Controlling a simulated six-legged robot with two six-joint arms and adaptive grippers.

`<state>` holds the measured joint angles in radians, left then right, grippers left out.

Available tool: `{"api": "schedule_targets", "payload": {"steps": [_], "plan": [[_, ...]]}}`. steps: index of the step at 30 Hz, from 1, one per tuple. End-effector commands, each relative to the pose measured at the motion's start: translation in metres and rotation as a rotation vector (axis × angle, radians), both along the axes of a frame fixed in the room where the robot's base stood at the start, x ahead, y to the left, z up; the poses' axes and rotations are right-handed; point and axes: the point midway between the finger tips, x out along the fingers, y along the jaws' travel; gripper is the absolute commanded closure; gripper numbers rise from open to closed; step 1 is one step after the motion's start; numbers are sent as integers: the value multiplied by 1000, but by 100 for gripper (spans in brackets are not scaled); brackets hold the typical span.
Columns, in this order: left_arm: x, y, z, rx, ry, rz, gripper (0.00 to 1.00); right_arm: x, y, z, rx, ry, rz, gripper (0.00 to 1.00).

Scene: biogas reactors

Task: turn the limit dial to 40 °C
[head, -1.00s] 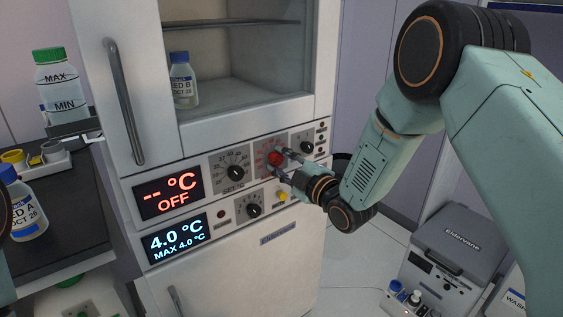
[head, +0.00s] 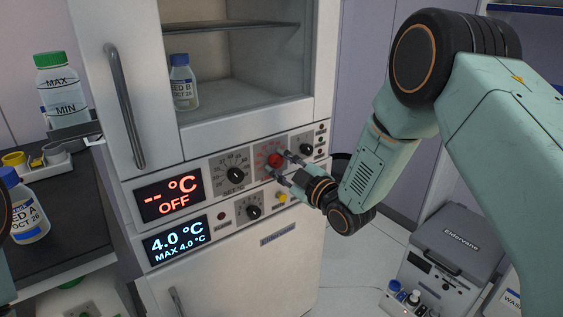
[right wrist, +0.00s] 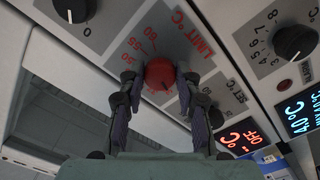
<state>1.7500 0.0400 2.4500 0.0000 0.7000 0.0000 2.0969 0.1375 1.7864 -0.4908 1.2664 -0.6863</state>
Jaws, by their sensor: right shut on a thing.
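The red limit dial (head: 274,160) sits on the control panel of the white cabinet, and it also shows in the right wrist view (right wrist: 159,72) beside the red "LIMIT °C" lettering. Printed figures 50, 55 and 60 show around it; the rest of its scale is hidden. My right gripper (head: 281,164) is shut on the limit dial, with one finger on each side of it; the fingers also show in the right wrist view (right wrist: 154,90). I cannot read clearly where the dial points. My left gripper is not in view.
A black set dial (head: 235,174) is left of the limit dial, another black dial (head: 306,149) right, and a lower dial (head: 254,211) below. The upper display (head: 168,197) reads "-- °C OFF"; the lower display (head: 178,241) reads 4.0 °C. A yellow button (head: 281,197) is just below my gripper.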

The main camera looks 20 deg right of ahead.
Motion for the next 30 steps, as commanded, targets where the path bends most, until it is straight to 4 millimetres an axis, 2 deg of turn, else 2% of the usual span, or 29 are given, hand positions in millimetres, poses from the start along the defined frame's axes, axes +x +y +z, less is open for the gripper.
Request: {"api": "schedule_targets", "payload": {"steps": [30], "plan": [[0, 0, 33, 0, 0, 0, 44, 2, 1, 5, 897, 316, 5, 99]]}}
